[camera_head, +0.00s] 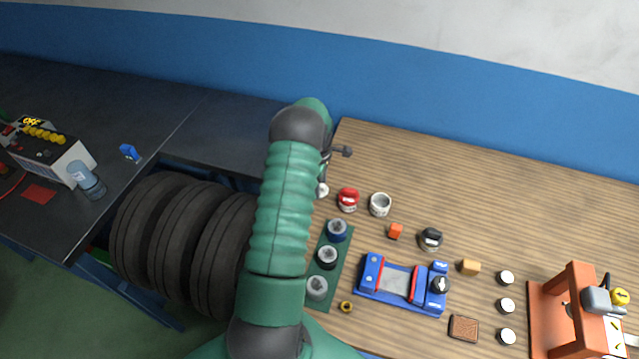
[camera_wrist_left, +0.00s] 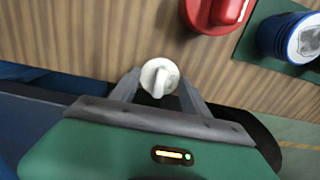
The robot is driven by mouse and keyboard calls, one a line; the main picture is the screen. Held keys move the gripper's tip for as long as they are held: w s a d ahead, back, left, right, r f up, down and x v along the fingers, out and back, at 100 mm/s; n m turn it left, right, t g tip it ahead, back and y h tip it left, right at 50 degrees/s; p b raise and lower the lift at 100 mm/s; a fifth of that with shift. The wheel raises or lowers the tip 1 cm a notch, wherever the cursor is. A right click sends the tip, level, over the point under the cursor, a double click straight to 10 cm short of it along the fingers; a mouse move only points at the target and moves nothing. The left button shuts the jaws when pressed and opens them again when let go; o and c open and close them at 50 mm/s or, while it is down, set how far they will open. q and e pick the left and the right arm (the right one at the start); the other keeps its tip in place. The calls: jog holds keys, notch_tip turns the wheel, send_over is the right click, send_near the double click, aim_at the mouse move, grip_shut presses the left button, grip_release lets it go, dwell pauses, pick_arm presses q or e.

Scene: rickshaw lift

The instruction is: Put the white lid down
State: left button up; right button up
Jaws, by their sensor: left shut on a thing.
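The white lid (camera_head: 322,189) shows partly behind my green left arm, over the wooden tabletop near its left side. In the left wrist view, the round white lid (camera_wrist_left: 160,72) with a raised grip sits between the fingertips. My left gripper (camera_wrist_left: 158,88) is shut on it. In the head view most of this gripper (camera_head: 324,178) is hidden by the forearm. I cannot tell whether the lid touches the wood. My right gripper is not in view.
A green tray (camera_head: 342,267) holds several jars. A blue fixture (camera_head: 372,283) lies right of it. Black tires (camera_head: 140,235) stand left. Bare wood lies behind the pots.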

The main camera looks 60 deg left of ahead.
pick_arm(q)
jog(key=o, duration=1.3)
jog(key=shift+d, duration=0.1)
jog(key=shift+r, duration=0.15)
